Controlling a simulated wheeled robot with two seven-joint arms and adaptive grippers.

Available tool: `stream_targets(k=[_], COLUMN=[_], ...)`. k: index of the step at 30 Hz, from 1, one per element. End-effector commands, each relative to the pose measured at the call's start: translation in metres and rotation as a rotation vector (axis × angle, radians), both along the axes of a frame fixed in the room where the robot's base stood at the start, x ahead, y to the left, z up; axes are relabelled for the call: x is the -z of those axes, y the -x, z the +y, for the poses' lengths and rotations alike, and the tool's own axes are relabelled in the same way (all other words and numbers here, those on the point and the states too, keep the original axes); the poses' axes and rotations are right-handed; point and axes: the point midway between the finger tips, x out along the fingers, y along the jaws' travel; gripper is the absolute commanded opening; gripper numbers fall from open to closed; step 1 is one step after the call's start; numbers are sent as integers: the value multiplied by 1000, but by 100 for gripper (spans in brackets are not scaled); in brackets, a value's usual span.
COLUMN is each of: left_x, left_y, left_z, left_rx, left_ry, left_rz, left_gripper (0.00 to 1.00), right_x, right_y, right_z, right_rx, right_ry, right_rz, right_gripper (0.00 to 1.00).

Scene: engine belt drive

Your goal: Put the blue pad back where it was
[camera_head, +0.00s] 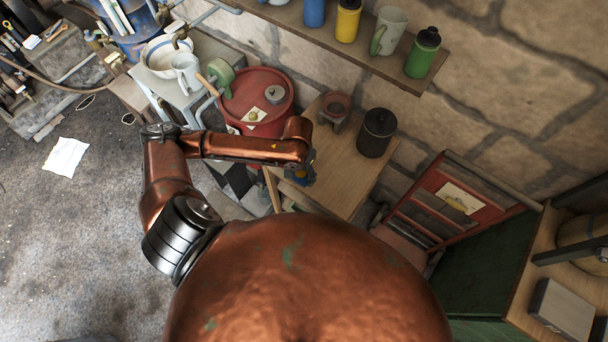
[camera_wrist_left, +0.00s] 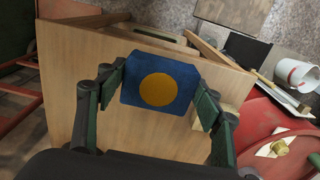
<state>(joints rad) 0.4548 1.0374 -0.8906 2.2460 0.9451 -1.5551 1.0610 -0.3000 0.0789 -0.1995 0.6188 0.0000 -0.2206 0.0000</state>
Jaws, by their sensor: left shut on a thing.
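The blue pad (camera_wrist_left: 182,76) is a dark blue piece with a yellow disc on its face. In the left wrist view it sits between the fingers of my left gripper (camera_wrist_left: 162,88), which is shut on it at its two sides. In the head view my left gripper (camera_head: 304,168) is over the left edge of the small wooden table (camera_head: 345,180), and only a bit of blue shows there. The pad is seen against the table top in the wrist view; I cannot tell its height above it. My right gripper is not in view.
A red barrel (camera_head: 270,88) is behind my forearm. A wall shelf (camera_head: 330,45) holds several vessels. A red chair (camera_head: 440,205) stands to the right.

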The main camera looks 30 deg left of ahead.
Motion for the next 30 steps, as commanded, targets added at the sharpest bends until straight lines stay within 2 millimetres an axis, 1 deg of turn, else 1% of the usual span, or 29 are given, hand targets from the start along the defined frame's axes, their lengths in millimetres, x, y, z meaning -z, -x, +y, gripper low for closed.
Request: stream_targets(k=[1, 3, 6, 13, 18, 20, 30], left_x=[12, 21, 30, 43, 68, 71, 73], left_y=[-8, -16, -24, -34, -32, -33, -33], left_z=[0, 0, 1, 2, 2, 2, 2], left_rx=[-2, -1, -2, 0, 0, 0, 0], left_ry=[0, 0, 0, 0, -1, -1, -1], left_rz=[1, 1, 0, 1, 2, 1, 0], left_gripper=[36, 36, 36, 36, 36, 36, 36], right_x=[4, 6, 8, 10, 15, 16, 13], right_y=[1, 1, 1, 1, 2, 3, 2], right_z=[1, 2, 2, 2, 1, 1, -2], right_rx=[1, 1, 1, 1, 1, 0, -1], right_ry=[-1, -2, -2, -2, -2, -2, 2], right_rz=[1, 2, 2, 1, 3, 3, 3], right_gripper=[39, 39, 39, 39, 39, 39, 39])
